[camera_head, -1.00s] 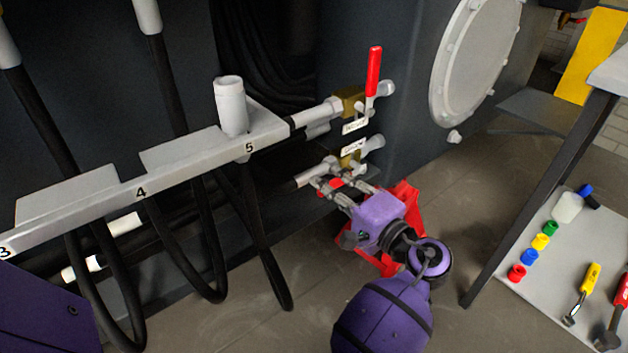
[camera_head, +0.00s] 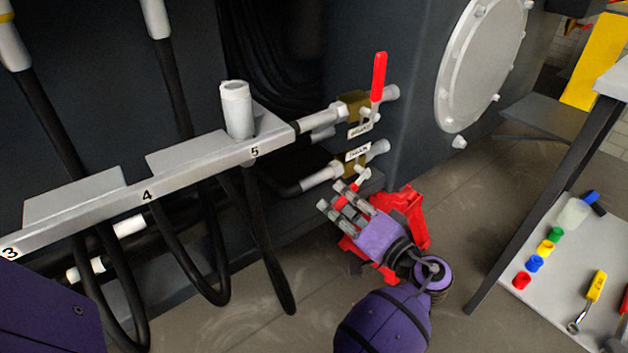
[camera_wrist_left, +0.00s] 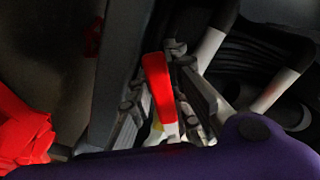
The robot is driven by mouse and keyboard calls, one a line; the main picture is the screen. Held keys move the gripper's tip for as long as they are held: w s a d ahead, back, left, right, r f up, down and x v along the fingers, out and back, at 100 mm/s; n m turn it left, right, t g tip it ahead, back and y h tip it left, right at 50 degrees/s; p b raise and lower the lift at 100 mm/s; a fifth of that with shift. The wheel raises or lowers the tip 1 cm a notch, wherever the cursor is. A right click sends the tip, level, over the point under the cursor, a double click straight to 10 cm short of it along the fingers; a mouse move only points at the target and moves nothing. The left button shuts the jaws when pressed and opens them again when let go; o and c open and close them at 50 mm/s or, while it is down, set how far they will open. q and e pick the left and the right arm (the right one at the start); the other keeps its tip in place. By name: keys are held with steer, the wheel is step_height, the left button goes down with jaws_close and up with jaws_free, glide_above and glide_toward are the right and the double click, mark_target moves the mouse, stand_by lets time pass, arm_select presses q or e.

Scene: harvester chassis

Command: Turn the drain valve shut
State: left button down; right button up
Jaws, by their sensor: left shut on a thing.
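The drain valve (camera_head: 350,160) is the lower of two brass valves on the dark chassis wall, in line with a white-ended pipe. Its red lever (camera_head: 357,184) points down and toward me from the pivot, partly hidden by my gripper. My left gripper (camera_head: 341,197) is just below the valve, its fingers shut on the lever. In the left wrist view the red lever (camera_wrist_left: 159,86) lies between the grey fingers (camera_wrist_left: 160,110). My right gripper is not in view.
The upper valve (camera_head: 354,104) has its red lever (camera_head: 379,77) standing upright. A red object (camera_head: 408,215) is on the floor behind my gripper. A numbered grey rail (camera_head: 190,173) with hanging black hoses is at left. A table (camera_head: 600,240) with coloured caps and tools is at right.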

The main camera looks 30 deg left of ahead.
arm_select(q)
steer(key=shift+w+d, duration=0.1)
steer(key=shift+w, duration=0.05)
stand_by(0.3)
steer(key=c, duration=1.6)
jaws_free()
